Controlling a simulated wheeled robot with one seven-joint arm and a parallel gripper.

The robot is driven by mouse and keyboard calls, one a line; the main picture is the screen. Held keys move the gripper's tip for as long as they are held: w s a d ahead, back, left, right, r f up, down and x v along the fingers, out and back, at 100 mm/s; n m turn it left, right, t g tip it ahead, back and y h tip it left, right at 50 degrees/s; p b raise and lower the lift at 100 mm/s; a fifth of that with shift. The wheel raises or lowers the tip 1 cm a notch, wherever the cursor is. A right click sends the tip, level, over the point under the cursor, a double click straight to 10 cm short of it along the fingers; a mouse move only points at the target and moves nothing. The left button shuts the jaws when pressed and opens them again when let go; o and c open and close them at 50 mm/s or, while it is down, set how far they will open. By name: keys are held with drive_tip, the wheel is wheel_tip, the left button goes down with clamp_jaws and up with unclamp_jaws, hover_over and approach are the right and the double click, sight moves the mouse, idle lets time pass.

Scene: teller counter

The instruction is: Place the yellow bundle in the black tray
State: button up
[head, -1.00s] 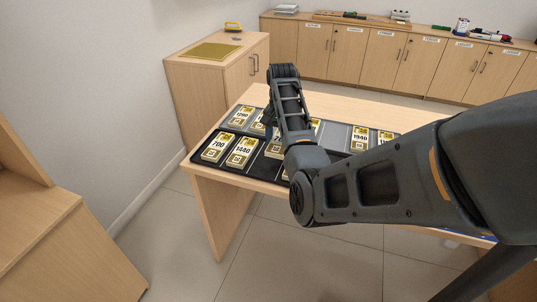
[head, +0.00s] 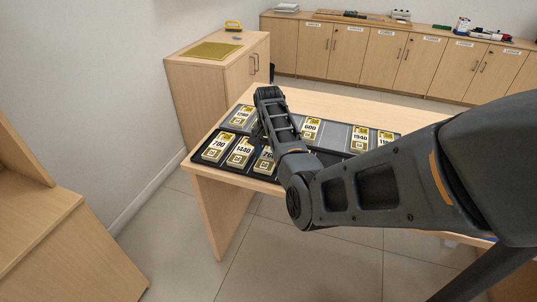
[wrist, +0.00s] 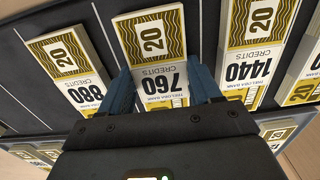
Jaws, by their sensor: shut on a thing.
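My gripper (wrist: 162,85) is shut on a yellow-and-white bundle marked 760 (wrist: 152,38), with a blue finger on each long side. In the head view the 760 bundle (head: 265,163) shows in the front row, to the right of the 1440 bundle; my arm hides the fingers. The black tray (wrist: 208,22) lies under and around it, with thin light dividers. The bundle lines up with its neighbours at about their height. I cannot tell whether it touches the tray floor.
In the wrist view the 880 bundle (wrist: 66,58) is to the left and the 1440 bundle (wrist: 254,40) to the right, both close. The 700 bundle (head: 217,148) is at the tray's left end. More bundles, such as 600 (head: 310,129) and 1940 (head: 360,138), stand behind.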

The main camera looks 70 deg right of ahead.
sight(268, 157)
drive_tip(key=o, duration=1.1)
wheel_tip(268, 157, up, 12)
